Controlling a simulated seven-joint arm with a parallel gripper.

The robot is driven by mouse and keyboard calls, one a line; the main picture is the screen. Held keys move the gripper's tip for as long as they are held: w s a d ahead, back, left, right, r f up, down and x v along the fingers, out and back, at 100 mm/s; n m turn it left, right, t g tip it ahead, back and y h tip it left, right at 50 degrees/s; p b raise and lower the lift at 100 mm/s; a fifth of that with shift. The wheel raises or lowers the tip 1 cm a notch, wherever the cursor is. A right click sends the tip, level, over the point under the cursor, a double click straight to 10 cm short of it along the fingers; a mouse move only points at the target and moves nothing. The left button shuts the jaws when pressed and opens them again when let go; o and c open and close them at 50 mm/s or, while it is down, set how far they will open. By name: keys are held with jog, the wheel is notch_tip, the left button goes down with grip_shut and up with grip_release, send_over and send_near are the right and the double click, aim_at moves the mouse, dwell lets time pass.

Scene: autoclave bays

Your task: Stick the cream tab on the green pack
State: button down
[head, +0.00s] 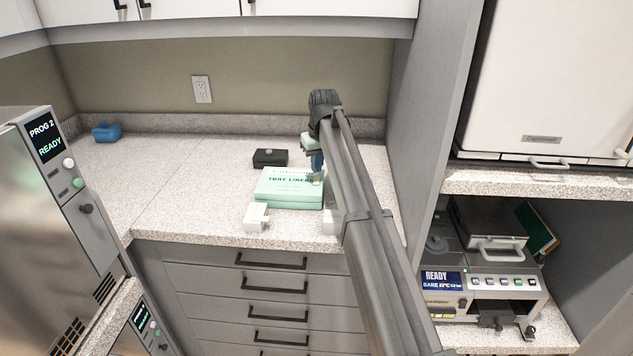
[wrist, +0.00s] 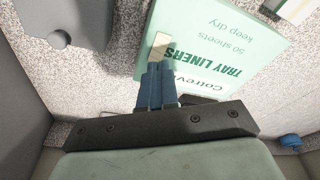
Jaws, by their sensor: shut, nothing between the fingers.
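The green pack (head: 290,188), printed "TRAY LINERS", lies flat on the counter in the head view. It also shows upside down in the wrist view (wrist: 225,45). In the head view my gripper (head: 317,172) is over the pack's right end, partly hidden by my arm.
A black box (head: 270,157) with a knob stands behind the pack. A pale block (head: 256,217) sits at its front left and another (head: 329,222) at its front right, partly behind my arm. A blue object (head: 106,132) lies far left.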

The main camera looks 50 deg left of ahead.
aim_at(317, 181)
jog(key=shift+r, duration=1.95)
